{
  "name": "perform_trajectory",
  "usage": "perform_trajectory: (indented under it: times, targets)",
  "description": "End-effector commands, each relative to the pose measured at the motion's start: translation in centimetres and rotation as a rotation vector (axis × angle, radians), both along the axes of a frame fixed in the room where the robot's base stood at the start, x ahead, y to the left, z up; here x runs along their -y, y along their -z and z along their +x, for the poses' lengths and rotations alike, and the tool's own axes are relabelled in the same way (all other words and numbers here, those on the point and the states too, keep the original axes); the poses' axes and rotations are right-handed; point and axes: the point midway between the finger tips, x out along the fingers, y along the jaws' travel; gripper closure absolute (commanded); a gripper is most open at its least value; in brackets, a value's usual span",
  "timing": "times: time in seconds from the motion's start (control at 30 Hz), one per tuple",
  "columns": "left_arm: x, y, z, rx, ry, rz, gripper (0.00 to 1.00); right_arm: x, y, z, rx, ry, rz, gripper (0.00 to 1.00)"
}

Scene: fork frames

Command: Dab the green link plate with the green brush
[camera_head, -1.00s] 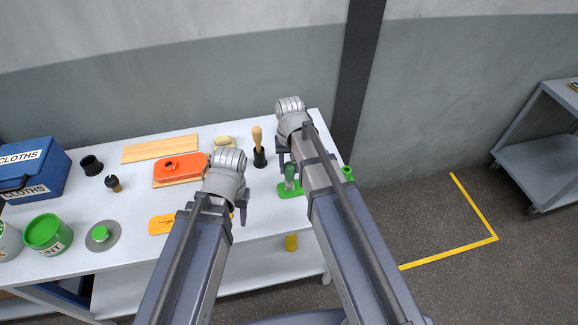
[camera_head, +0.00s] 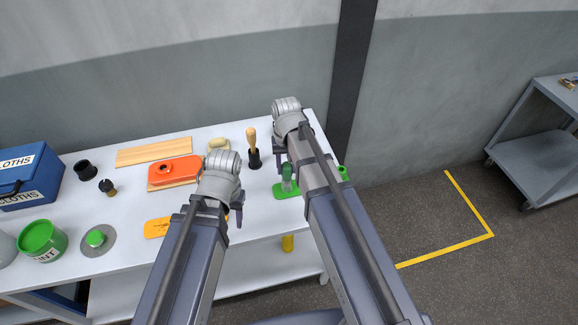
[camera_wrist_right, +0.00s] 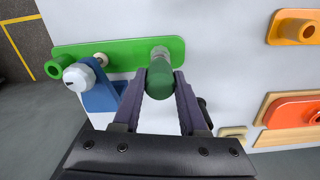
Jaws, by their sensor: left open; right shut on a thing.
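The green brush (camera_head: 287,173) has a green handle and a pale grey lower end. My right gripper (camera_head: 282,158) is shut on it, and the wrist view shows the handle (camera_wrist_right: 160,78) between both fingers. The green link plate (camera_head: 284,191) lies flat at the table's front right. It also shows in the wrist view (camera_wrist_right: 120,52), with a raised green ring at one end. The brush's grey end is over the plate's other end; I cannot tell whether it touches. My left gripper (camera_head: 237,212) is open and empty, above the table's front edge, left of the plate.
An orange plate (camera_head: 157,227) lies left of my left gripper. Behind are an orange block (camera_head: 175,170) on wood and a wooden-handled tool (camera_head: 252,148). A green tin (camera_head: 42,241) and blue cloths box (camera_head: 30,178) stand far left. A blue part (camera_wrist_right: 103,97) shows beside the brush.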

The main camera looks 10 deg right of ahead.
Motion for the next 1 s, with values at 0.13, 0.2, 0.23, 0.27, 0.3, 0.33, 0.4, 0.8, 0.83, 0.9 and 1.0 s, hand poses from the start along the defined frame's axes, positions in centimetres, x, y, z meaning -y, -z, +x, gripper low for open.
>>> perform_trajectory:
  times: [0.13,0.2,0.23,0.27,0.3,0.33,0.4,0.8,0.83,0.9,1.0]
  targets:
    - [0.0,-0.1,0.0,0.000,0.000,0.000,0.50,-0.7,-0.1,0.0,0.000,-0.002,0.002,1.00]
    - [0.0,-0.1,0.0,0.000,0.000,0.000,0.50,-0.8,-0.1,0.0,0.000,-0.002,0.002,1.00]
    - [0.0,-0.1,0.0,0.000,0.000,0.000,0.50,-0.8,-0.1,0.0,0.000,-0.002,0.002,1.00]
    - [0.0,-0.1,0.0,0.000,0.000,0.000,0.50,-0.8,-0.1,0.0,0.000,-0.001,0.002,1.00]
    - [0.0,-0.1,0.0,0.000,0.000,0.000,0.50,-0.8,-0.1,0.0,0.000,-0.001,0.002,1.00]
    - [0.0,-0.1,0.0,0.000,0.000,0.000,0.50,-0.8,-0.1,0.0,0.000,-0.001,0.002,1.00]
    - [0.0,-0.1,0.0,0.000,0.000,0.000,0.50,-0.8,-0.1,0.0,0.000,-0.001,0.002,1.00]
    - [0.0,0.0,0.0,0.000,0.000,0.000,0.50,0.3,0.0,0.0,0.000,0.000,0.002,1.00]
    - [0.0,0.0,0.0,0.000,0.000,0.000,0.50,0.5,0.0,0.0,0.000,0.000,0.002,1.00]
    - [0.0,0.0,0.0,0.000,0.000,0.000,0.50,0.7,0.0,0.0,0.000,-0.001,0.002,1.00]
    - [0.0,0.0,0.0,0.000,0.000,0.000,0.50,0.9,0.0,0.0,0.000,-0.001,0.002,1.00]
